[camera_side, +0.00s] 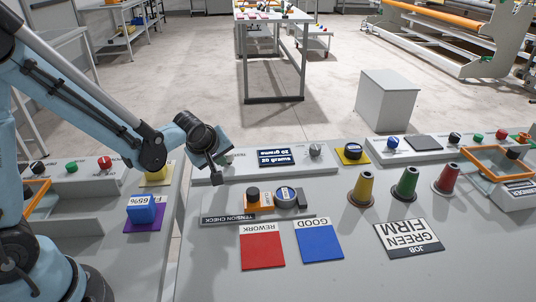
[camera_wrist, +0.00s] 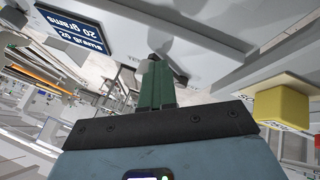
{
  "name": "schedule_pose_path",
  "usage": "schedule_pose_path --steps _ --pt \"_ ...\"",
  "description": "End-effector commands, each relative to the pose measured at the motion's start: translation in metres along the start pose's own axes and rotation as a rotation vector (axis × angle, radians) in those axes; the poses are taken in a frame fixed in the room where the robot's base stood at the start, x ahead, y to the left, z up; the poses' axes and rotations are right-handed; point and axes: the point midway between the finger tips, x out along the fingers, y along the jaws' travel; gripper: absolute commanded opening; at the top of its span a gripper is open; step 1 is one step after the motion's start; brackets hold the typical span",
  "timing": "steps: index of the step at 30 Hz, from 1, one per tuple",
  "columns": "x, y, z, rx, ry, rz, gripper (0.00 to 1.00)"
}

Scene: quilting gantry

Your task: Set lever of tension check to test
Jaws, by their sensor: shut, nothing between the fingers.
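The tension check plate (camera_side: 258,219) carries its name along the front edge. An orange device with a black knob (camera_side: 253,194) and a round blue-and-dark part (camera_side: 286,196) sit on it. Behind it is a white panel with a dark display (camera_side: 279,158) reading "20 grams"; the display also shows in the wrist view (camera_wrist: 76,29). My gripper (camera_side: 217,177) is over the panel's left end. In the wrist view its green fingers (camera_wrist: 153,66) are together and empty, close to partly covered panel lettering and a dark part (camera_wrist: 181,77). Whether that part is the lever, I cannot tell.
A red REWORK pad (camera_side: 262,247) and a blue GOOD pad (camera_side: 319,241) lie in front. Yellow (camera_side: 362,189), green (camera_side: 405,184) and red (camera_side: 447,179) cones stand to the right. A blue block (camera_side: 142,209) stands at left on a purple pad.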

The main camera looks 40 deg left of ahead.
Motion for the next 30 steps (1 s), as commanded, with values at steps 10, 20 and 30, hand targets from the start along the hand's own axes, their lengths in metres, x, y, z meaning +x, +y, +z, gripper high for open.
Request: schedule_pose_path --steps 10,20,30 --pt "0.003 0.01 0.002 0.002 -0.007 0.021 0.0" --pt "-0.005 -0.001 0.006 0.004 -0.008 0.016 0.0" --pt "-0.042 -0.026 0.016 0.003 -0.006 -0.002 0.0"
